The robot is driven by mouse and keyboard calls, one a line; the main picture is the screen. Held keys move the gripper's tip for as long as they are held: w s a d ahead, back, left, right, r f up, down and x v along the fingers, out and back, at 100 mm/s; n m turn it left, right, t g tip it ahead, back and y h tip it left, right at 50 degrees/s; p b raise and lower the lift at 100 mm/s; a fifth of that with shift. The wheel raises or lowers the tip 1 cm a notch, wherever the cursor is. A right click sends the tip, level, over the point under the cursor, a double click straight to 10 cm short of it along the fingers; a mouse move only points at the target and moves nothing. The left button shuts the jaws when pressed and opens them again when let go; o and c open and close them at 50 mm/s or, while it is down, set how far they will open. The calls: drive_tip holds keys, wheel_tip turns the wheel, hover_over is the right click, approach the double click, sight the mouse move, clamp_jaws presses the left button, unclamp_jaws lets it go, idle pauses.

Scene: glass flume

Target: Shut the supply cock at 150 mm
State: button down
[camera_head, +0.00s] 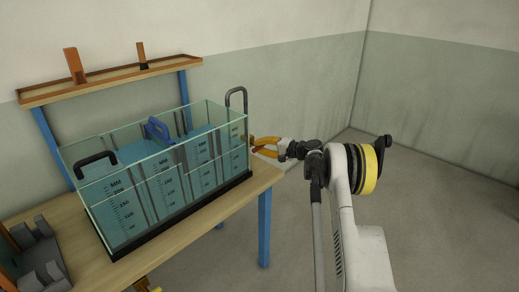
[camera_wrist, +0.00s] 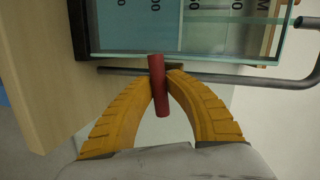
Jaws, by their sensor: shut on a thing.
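The glass tank (camera_head: 165,188) stands on the wooden bench with blue-tinted water and dark millimetre scales on its front; I cannot read the level exactly. In the wrist view, a red handle (camera_wrist: 157,65) sits across a thin grey pipe (camera_wrist: 120,71) beside the tank's end; I take it for the supply cock. My gripper (camera_wrist: 159,84) has its yellow fingers closed on either side of the red handle, whose free end sticks out between them. In the head view, my gripper (camera_head: 253,146) is at the tank's right end, and the handle is barely visible there.
A dark hooked pipe (camera_head: 236,90) rises at the tank's right end, and another (camera_head: 96,158) bends over its left end. A blue piece (camera_head: 157,129) sits at the tank top. A shelf (camera_head: 110,80) runs behind. Grey blocks (camera_head: 40,255) lie at front left. Floor at right is clear.

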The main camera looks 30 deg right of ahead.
drive_tip(key=shift+m+y+b, duration=0.3)
drive_tip(key=shift+m+y, duration=0.2)
drive_tip(key=shift+m, duration=0.4)
drive_tip(key=c, duration=1.3)
unclamp_jaws()
drive_tip(key=v, duration=1.2)
